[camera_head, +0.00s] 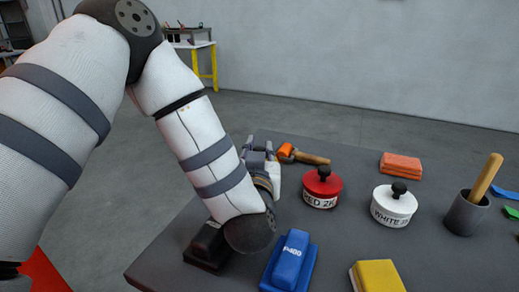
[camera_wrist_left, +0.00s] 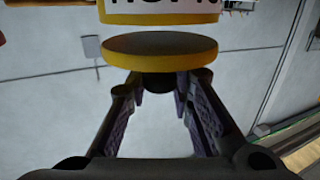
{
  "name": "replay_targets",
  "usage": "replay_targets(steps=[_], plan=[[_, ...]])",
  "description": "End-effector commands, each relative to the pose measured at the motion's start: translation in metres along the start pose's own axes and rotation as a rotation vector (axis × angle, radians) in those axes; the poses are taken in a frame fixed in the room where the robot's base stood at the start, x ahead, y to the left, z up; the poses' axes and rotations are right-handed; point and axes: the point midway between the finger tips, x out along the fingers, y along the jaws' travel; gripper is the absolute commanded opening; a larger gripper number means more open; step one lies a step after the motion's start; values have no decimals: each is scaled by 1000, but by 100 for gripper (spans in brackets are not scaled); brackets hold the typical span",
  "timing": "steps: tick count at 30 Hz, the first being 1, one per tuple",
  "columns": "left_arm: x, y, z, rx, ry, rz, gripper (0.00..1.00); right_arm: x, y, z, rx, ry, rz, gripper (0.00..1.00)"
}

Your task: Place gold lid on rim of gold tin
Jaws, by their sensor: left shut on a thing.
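In the left wrist view, my left gripper (camera_wrist_left: 158,98) is shut on the dark knob of the gold lid (camera_wrist_left: 160,52). Just past the lid is the gold tin (camera_wrist_left: 158,18), with a gold band and a white label with dark letters, cut off by the top edge. A narrow gap shows between lid and tin, so they look apart in this view. In the head view my left gripper (camera_head: 258,158) is mostly hidden behind my forearm and wrist. The lid and tin cannot be made out clearly there. My right gripper is not in view.
On the dark table stand a red tin (camera_head: 322,192), a white tin (camera_head: 393,208) and a grey cup (camera_head: 465,215) with a wooden handle. A blue block (camera_head: 288,262), a yellow block (camera_head: 378,277) and orange pads (camera_head: 401,166) lie around. A wooden-handled tool (camera_head: 305,157) lies behind.

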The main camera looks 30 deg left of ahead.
Motion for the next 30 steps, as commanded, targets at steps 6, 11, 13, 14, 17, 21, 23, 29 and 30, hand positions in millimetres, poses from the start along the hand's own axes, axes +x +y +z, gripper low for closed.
replay_targets(steps=[6, 11, 13, 14, 17, 21, 23, 29, 30], plan=[[0, 0, -1, -1, 2, 0, 0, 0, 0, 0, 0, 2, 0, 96], [0, 0, 4, -1, 1, 0, 0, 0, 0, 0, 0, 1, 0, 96], [0, 0, 7, -1, 1, 0, 0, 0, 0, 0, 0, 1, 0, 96], [0, 1, 8, 0, 0, 0, 0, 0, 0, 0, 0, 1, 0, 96], [0, 0, 12, 1, -3, 1, 0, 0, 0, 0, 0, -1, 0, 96], [0, 0, 16, 3, -10, 1, 30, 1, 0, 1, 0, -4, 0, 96], [0, 0, 18, 4, -13, 1, 41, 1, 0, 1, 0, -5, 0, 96], [0, 0, 21, 7, -21, 1, 41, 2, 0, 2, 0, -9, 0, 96], [0, 0, 22, 7, -22, 1, 41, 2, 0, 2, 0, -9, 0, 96]])
